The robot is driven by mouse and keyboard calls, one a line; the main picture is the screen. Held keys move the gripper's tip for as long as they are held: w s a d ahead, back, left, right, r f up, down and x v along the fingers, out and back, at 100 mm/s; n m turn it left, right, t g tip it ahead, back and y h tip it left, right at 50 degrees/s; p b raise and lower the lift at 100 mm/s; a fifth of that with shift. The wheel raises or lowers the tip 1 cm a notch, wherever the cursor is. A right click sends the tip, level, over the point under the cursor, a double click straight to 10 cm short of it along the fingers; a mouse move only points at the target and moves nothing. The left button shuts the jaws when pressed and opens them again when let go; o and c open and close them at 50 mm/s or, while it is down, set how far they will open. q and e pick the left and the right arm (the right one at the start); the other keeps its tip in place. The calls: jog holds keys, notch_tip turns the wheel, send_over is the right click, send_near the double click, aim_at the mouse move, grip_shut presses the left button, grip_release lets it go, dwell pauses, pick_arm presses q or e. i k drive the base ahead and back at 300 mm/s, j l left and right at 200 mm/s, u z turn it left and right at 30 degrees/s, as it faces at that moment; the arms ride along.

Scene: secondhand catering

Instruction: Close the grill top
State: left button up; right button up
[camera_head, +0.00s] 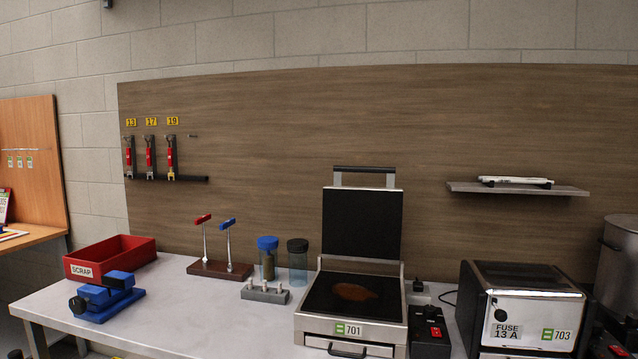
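The contact grill (312,325) stands on the white bench, labelled 701. Its grill top (362,222) is open and stands upright behind the base, with its dark inner plate facing me. The lid's dark handle (364,170) is at the upper edge, on metal brackets. The lower plate (325,291) is dark with a brown stain and is otherwise bare. A drawer-like front with a dark handle (347,351) is below it. Neither gripper is recognisable in the head view.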

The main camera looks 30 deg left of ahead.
aim_at(362, 225)
jog(key=i+j+u, duration=0.55)
jog(key=j, duration=0.15)
jog(key=l+u, duration=0.2)
jog(key=l, duration=0.2)
jog(key=k+l+u, duration=0.2)
jog(key=l, duration=0.2)
jog(key=l+u, duration=0.2)
jog(key=l, duration=0.25)
jog(key=l+u, duration=0.2)
jog(key=l, duration=0.2)
jog(key=k, duration=0.1)
